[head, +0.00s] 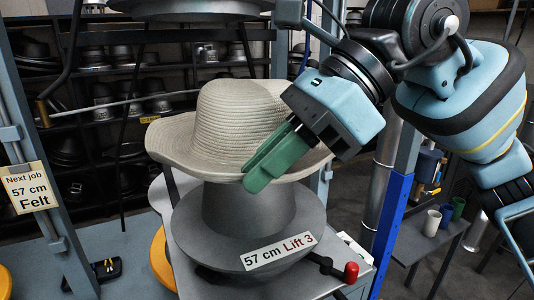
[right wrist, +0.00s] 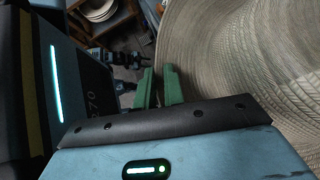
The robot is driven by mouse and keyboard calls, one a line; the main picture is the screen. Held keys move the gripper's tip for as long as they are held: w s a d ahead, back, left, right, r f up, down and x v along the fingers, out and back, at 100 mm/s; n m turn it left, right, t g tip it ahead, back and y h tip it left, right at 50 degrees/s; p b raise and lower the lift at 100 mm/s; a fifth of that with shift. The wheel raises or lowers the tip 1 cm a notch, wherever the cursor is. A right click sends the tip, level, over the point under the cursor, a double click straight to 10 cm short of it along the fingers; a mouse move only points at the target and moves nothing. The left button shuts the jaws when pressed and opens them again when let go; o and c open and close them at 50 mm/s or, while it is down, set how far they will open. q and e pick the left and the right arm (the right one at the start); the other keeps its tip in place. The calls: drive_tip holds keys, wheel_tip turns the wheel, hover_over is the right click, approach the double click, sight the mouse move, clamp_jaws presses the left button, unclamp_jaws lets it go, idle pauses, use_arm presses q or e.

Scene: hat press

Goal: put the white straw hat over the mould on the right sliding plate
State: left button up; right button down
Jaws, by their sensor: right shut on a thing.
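The white straw hat (head: 222,122) is upright, brim down, directly over the grey mould (head: 225,212) in the head view. The mould's lower crown and wide flange show below the brim; its top is hidden by the hat. I cannot tell whether hat and mould touch. My right gripper (head: 258,168) has green fingers shut on the hat's brim at its near right side. In the right wrist view the green fingers (right wrist: 160,88) are close together beside the woven straw (right wrist: 245,55). The mould stands on a grey plate (head: 180,235). My left gripper is not in view.
A "57 cm Lift 3" label (head: 278,251) is on the mould's flange. A red-knobbed lever (head: 350,272) sticks out at the front right. A blue post (head: 391,225) stands right of the mould. A dark press part (head: 190,8) hangs above. Shelves of grey moulds (head: 100,95) stand behind.

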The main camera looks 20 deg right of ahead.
sight(262, 195)
drive_tip(key=shift+a+f+b, duration=0.15)
drive_tip(key=shift+f+b, duration=0.05)
drive_tip(key=shift+f, duration=0.75)
drive_tip(key=shift+a+f+b, duration=0.1)
drive_tip(key=shift+f+b, duration=0.05)
drive_tip(key=shift+f, duration=0.75)
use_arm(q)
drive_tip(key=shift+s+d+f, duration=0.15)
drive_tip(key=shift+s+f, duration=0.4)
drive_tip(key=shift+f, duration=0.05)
use_arm(e)
drive_tip(key=shift+a+f, duration=0.1)
drive_tip(key=shift+f, duration=0.35)
drive_tip(key=shift+f, duration=0.15)
